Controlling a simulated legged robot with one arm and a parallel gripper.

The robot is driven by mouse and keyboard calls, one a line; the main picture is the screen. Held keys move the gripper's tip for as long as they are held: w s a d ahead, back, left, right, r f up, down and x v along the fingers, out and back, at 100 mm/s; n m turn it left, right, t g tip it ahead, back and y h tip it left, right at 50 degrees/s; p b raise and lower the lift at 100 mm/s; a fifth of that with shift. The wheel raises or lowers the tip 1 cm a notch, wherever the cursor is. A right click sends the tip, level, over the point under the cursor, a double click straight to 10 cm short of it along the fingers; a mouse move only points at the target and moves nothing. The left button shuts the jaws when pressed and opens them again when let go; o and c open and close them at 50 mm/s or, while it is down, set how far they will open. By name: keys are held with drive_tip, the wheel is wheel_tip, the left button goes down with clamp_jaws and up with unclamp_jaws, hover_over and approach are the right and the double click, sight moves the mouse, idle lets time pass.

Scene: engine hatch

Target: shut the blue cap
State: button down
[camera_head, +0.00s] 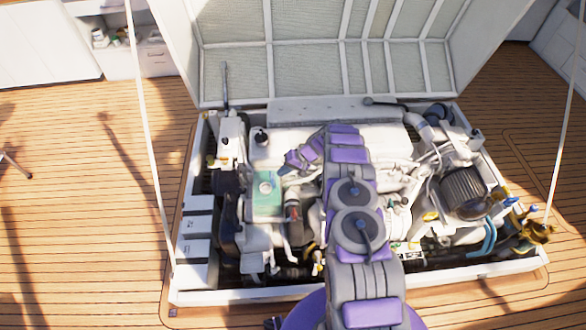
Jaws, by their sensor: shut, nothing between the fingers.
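I cannot pick out the blue cap for certain. A small blue part (510,201) shows at the right edge of the engine, too small to tell whether it is a cap or whether it is open. A pale green box (266,205) with a small round mark on top sits left of the middle. My purple and grey arm rises from the bottom over the engine and bends left at its top. My gripper (285,170) is shut and empty, above the engine, just right of the green box's upper edge in the picture. The arm hides the engine's middle.
The white engine (385,140) fills a white-framed hatch in the wooden deck (80,220). The raised lid (330,70) stands behind it. Thin white posts (150,150) rise at both sides. Blue hoses (489,238) and a dark cylinder (462,187) are at right.

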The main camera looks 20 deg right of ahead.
drive_tip(key=shift+w+a+f, duration=0.1)
drive_tip(key=shift+w+a, duration=0.15)
drive_tip(key=shift+a, duration=0.75)
